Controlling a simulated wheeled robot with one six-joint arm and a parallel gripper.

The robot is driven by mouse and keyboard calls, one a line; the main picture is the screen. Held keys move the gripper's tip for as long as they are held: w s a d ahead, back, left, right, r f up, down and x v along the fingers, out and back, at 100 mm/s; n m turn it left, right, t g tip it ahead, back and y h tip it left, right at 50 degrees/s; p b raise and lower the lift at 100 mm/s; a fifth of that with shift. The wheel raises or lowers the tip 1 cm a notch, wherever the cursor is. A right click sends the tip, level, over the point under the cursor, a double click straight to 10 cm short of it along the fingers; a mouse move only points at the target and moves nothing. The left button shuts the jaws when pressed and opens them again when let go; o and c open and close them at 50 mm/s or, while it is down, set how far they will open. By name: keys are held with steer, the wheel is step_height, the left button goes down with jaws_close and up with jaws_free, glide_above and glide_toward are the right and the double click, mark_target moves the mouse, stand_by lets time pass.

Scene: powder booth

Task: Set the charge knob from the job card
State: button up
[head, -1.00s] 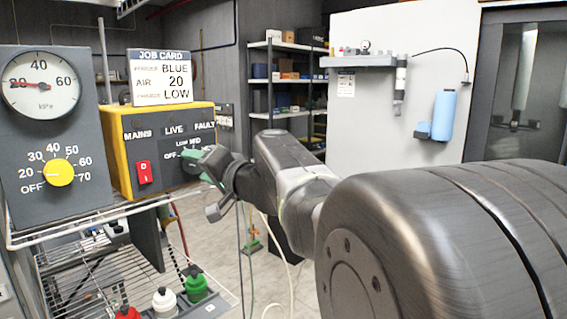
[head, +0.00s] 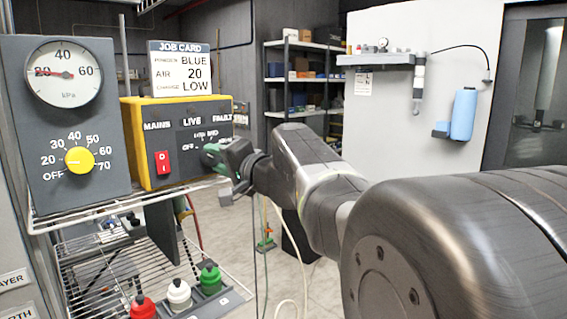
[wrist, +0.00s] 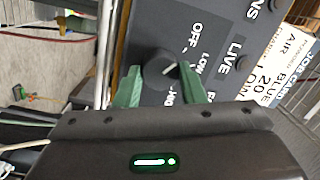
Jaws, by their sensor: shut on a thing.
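The charge knob (wrist: 156,68) is a dark round knob on the yellow-edged control box (head: 133,150). In the wrist view my gripper (wrist: 160,71) has its green fingers on either side of the knob, shut on it. The knob's white mark points toward the OFF and LOW side of the scale; I cannot tell exactly which label it meets. In the head view my gripper (head: 212,157) hides most of the knob. The job card (head: 180,68) stands on top of the box and reads powder BLUE, air 20, charge LOW.
A grey panel left has a gauge (head: 64,72) and a yellow air knob (head: 79,160), its mark toward 20. A red rocker switch (head: 162,162) sits left of my gripper. Below is a wire rack (head: 85,262) with red, white and green-topped bottles. Open floor lies right.

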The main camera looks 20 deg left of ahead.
steer(key=m+b, duration=0.1)
steer(key=m, duration=0.5)
steer(key=shift+f+m+t+y+b, duration=0.1)
steer(key=shift+m+t+y+b, duration=0.2)
steer(key=shift+b, duration=0.05)
stand_by(0.4)
steer(key=o, duration=1)
steer(key=b+v, duration=0.3)
steer(key=v, duration=1.1)
steer(key=shift+a, duration=0.15)
